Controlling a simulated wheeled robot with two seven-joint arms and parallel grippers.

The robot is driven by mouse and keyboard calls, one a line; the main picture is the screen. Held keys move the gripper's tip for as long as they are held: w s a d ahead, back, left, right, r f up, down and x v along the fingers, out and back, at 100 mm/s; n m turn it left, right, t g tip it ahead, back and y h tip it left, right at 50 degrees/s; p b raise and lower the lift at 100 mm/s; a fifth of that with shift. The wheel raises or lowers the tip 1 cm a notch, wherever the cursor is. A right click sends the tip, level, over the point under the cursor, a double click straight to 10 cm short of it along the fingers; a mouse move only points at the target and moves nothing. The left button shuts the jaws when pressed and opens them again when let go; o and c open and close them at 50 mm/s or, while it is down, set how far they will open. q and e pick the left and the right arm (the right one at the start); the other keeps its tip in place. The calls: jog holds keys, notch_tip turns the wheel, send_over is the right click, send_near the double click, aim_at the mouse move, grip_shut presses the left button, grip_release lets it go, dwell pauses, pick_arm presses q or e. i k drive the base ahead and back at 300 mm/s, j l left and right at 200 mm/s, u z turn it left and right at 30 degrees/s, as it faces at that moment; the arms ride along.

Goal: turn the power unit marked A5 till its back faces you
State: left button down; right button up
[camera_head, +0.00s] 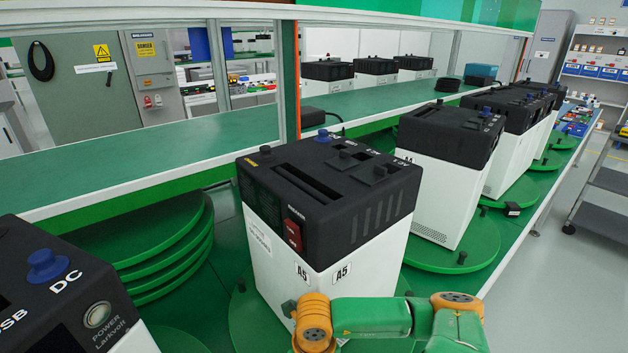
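The power unit marked A5 (330,215) stands upright in the middle, with a white body and black top. One corner points towards me, with an A5 label on each side of it. A red switch (293,235) and a text label are on its left-hand face. The top has a slot, a blue knob (323,135) and vents. It stands on a green turntable disc (250,325), partly hidden by the unit and my arm. My green and orange arm crosses low in front of the unit. No gripper fingers show.
Another unit (60,290) stands close at lower left. A unit marked A4 (450,170) stands on its own disc (455,255) behind to the right, with more units beyond. Stacked green discs (150,245) lie left. A green shelf (120,165) runs behind.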

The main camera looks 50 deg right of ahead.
aim_at(254, 328)
jog(key=k+l+u, duration=0.1)
jog(key=k+l, duration=0.15)
jog(key=l, duration=0.15)
jog(key=k+l, duration=0.25)
jog(key=k+l+u, duration=0.15)
jog(key=l, duration=0.4)
jog(key=i+l, duration=0.05)
